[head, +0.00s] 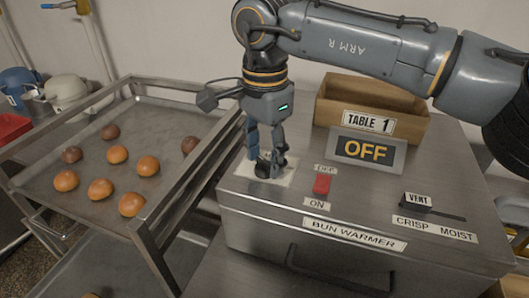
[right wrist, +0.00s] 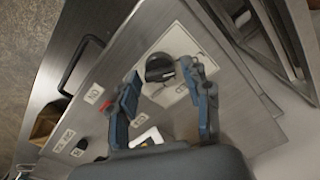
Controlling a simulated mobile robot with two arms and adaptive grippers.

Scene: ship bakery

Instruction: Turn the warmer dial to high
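The bun warmer (head: 350,222) is a steel box on the right of the head view. Its dial (right wrist: 160,67) is a black knob on a white plate (right wrist: 176,40); in the head view the dial (head: 263,167) is partly hidden by the fingers. My right gripper (head: 266,160) points down over the dial, with its fingers on either side. In the right wrist view my right gripper (right wrist: 160,74) is open, with the dial between the fingertips and gaps visible. I cannot tell whether a finger touches it. The dial's setting is not readable. My left gripper is not in view.
A red switch (head: 321,185) sits right of the dial, near the OFF display (head: 365,149). A vent slider (head: 430,210) is farther right. A rack with a tray (head: 150,115) of several buns stands close on the left.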

